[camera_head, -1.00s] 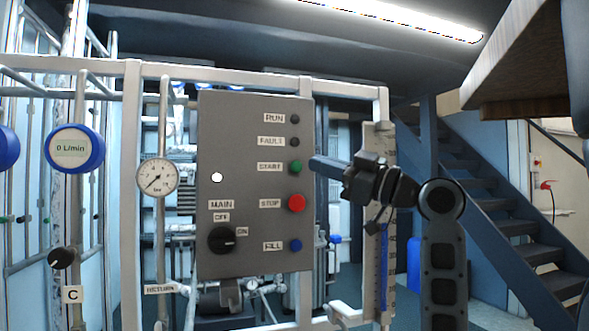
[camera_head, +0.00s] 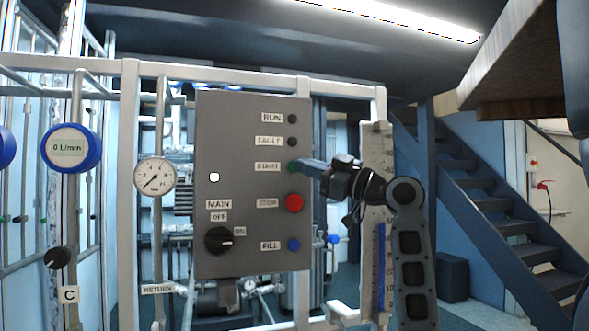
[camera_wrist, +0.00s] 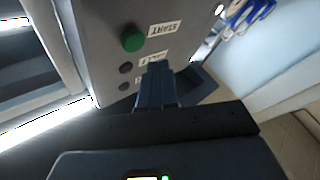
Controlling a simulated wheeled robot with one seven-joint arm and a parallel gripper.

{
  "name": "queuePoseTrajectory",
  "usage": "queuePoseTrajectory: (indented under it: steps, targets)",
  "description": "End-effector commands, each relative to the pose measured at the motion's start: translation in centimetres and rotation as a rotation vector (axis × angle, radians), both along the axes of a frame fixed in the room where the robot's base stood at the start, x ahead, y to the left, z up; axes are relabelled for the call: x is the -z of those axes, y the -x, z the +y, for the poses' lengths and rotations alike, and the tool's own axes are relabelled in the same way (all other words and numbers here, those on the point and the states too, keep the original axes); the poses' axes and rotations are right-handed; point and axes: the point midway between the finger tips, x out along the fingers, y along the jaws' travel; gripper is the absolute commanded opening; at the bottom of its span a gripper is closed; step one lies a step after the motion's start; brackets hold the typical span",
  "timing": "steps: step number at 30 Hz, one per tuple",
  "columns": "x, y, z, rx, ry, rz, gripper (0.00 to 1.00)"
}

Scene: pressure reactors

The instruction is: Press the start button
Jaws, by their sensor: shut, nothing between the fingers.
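The green start button (camera_head: 291,167) is on the grey control panel (camera_head: 240,135), right of its START label (camera_head: 268,167). In the head view my gripper (camera_head: 302,163) is shut and empty, its tip pointing left at the button and partly covering it. In the wrist view the green button (camera_wrist: 132,38) shows whole, and the shut fingers (camera_wrist: 157,68) end beside it, overlapping the FAULT label (camera_wrist: 152,58). I cannot tell whether the tip touches the panel.
Dark RUN (camera_head: 292,119) and FAULT (camera_head: 292,142) lamps sit above the button. The red STOP button (camera_head: 294,203) and blue FILL button (camera_head: 294,245) are below. The black MAIN switch (camera_head: 219,240) is lower left. A post with a scale (camera_head: 376,145) stands right of the panel.

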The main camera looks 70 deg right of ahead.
Motion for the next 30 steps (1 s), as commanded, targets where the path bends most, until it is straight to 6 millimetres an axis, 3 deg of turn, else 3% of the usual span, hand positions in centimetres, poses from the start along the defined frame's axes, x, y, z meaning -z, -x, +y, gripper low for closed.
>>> queuePoseTrajectory:
  steps: [9,30]
  targets:
    - [0.04,-0.94,-1.07,0.0,0.0,0.0,0.0]
    - [0.04,-0.91,-1.06,0.0,0.0,0.0,0.0]
